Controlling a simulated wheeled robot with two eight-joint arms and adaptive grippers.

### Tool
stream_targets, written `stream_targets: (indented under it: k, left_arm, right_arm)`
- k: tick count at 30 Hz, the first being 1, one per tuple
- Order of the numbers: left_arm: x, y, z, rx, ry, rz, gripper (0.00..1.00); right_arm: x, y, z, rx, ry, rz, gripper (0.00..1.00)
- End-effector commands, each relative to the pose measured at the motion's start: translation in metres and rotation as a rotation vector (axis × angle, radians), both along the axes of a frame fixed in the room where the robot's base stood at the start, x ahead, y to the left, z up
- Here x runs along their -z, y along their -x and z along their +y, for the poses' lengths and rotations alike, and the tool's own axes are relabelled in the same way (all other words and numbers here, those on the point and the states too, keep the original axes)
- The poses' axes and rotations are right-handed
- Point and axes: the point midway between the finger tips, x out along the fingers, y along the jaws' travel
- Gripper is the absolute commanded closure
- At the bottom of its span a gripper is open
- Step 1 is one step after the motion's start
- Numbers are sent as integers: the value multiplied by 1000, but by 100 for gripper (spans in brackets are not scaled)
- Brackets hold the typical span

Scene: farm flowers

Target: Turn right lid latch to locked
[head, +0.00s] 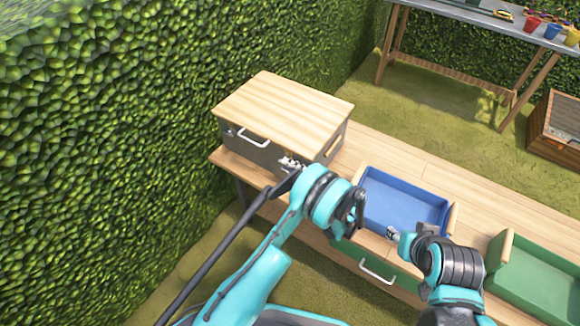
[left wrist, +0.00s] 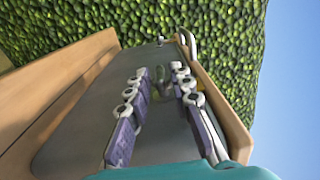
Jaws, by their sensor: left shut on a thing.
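The box (head: 260,150) has a pale wooden lid (head: 285,105) lying flat on it and a grey front. A small latch (head: 229,131) sits at the front's left end. My left gripper (head: 292,163) is at the right end of the front, just below the lid edge. In the left wrist view its two padded fingers (left wrist: 160,95) stand either side of a small blurred part (left wrist: 161,84) on the grey panel, apparently the right latch; its turn is unclear. The fingers hide this latch in the head view. My right gripper (head: 393,233) is over the blue tray's front edge, its jaws unclear.
A white handle (head: 252,138) is on the box front. A blue tray (head: 405,200) and a green tray (head: 535,280) are along the wooden bench (head: 385,150), with a green drawer (head: 370,268) below. A hedge (head: 120,130) is close on the left.

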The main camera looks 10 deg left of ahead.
Motion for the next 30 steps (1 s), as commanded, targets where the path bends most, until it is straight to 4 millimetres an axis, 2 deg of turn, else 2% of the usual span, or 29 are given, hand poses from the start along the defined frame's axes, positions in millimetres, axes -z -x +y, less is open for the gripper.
stream_targets:
  k: [5,6,8,16,20,23,30]
  left_arm:
    - [0,0,0,1,1,0,100]
    - [0,0,0,0,2,1,71]
    - [0,0,0,0,2,1,58]
    - [0,0,0,0,1,0,58]
    - [0,3,-8,1,1,0,58]
    - [1,8,-24,4,1,0,58]
    - [2,26,-74,4,1,0,58]
  right_arm:
    - [0,0,0,0,0,0,60]
    - [0,0,0,0,0,0,60]
    - [0,0,0,0,0,0,60]
    - [0,0,0,0,0,0,60]
    - [0,0,0,0,0,0,60]
    - [0,0,0,0,0,0,60]
    - [0,0,0,0,0,0,60]
